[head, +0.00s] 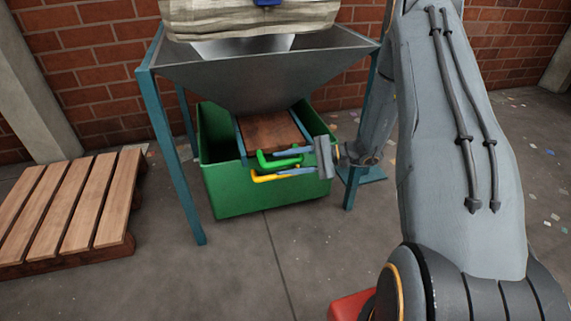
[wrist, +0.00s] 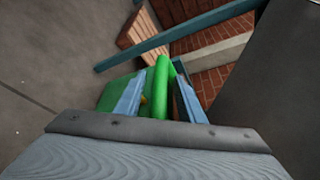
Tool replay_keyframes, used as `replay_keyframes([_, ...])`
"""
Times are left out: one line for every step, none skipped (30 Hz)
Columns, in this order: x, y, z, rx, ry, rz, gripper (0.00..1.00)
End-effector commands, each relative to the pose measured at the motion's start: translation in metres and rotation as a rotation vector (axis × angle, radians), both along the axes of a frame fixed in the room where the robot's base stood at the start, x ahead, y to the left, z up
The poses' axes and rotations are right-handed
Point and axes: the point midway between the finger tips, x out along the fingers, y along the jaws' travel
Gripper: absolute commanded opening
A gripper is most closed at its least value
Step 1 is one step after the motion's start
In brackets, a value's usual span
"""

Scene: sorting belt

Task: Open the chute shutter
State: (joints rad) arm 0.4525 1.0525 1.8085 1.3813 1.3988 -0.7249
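The chute shutter is a rusty brown plate (head: 270,132) between blue side rails, under the grey hopper (head: 270,75) in the head view. A green handle (head: 267,163) sits at its front edge. My gripper (head: 280,163) reaches in from the right, with one blue finger above the green handle and one below it. In the wrist view the green handle (wrist: 158,95) runs between the two spread fingers of my gripper (wrist: 160,85). Gaps show beside the handle, so the fingers are open around it. The plate covers the hopper's underside.
A yellow bar (head: 265,178) lies just below the green handle, close to the lower finger. A green bin (head: 235,200) stands under the hopper between blue legs (head: 178,160). A wooden pallet (head: 70,205) lies at left. The floor in front is clear.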

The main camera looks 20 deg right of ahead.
Motion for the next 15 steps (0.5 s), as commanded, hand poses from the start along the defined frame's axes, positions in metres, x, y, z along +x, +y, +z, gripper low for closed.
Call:
replay_keyframes([0.0001, 0.0001, 0.0001, 0.000, 0.000, 0.000, 0.36])
replay_keyframes([0.0001, 0.0000, 0.0001, 0.000, 0.000, 0.000, 0.36])
replay_keyframes([0.0001, -0.0001, 0.0002, 0.000, 0.000, 0.000, 0.36])
replay_keyframes([0.0000, -0.0001, 0.0001, 0.000, 0.000, 0.000, 0.36])
replay_keyframes([0.0000, -0.0001, 0.0001, 0.000, 0.000, 0.000, 0.36])
replay_keyframes([0.0000, -0.0002, 0.0001, 0.000, 0.000, 0.000, 0.29])
replay_keyframes([0.0000, -0.0002, 0.0001, 0.000, 0.000, 0.000, 0.24])
replay_keyframes([0.0000, -0.0002, 0.0001, 0.000, 0.000, 0.000, 0.19])
replay_keyframes([0.0000, -0.0002, 0.0001, 0.000, 0.000, 0.000, 0.12])
replay_keyframes([0.0000, -0.0002, 0.0001, 0.000, 0.000, 0.000, 0.07])
replay_keyframes([0.0000, -0.0002, 0.0001, 0.000, 0.000, 0.000, 0.02])
replay_keyframes([0.0001, -0.0002, 0.0001, 0.000, 0.000, 0.000, 0.00])
replay_keyframes([0.0001, -0.0002, 0.0001, 0.000, 0.000, 0.000, 0.00])
replay_keyframes([0.0000, -0.0002, 0.0000, 0.000, 0.000, 0.000, 0.00])
replay_keyframes([0.0000, -0.0003, 0.0000, 0.000, 0.000, 0.000, 0.00])
